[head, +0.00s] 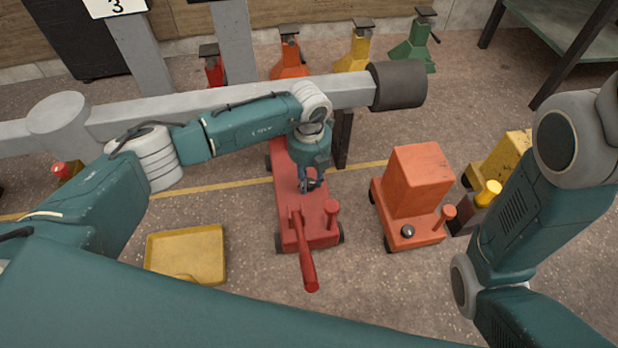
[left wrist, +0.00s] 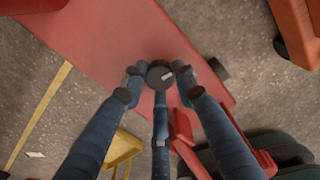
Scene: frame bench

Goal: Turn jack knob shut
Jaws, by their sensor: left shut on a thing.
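The red floor jack (head: 290,215) stands on the concrete floor in the middle of the head view, its red handle (head: 309,265) pointing toward me. My left gripper (head: 313,185) reaches down onto the jack from above. In the left wrist view its blue fingers (left wrist: 160,85) are closed around a small dark round knob (left wrist: 158,74) with a pale mark on top. The red jack body (left wrist: 100,40) lies under the fingers there. In the head view the gripper mostly hides the knob. My right gripper is not visible; only right arm links show.
A grey beam (head: 220,100) with a dark end crosses behind the red jack. An orange jack (head: 415,185) and a yellow jack (head: 500,165) stand to the right. A yellow tray (head: 187,232) lies left. Several coloured stands are at the back. Floor between tray and red jack is clear.

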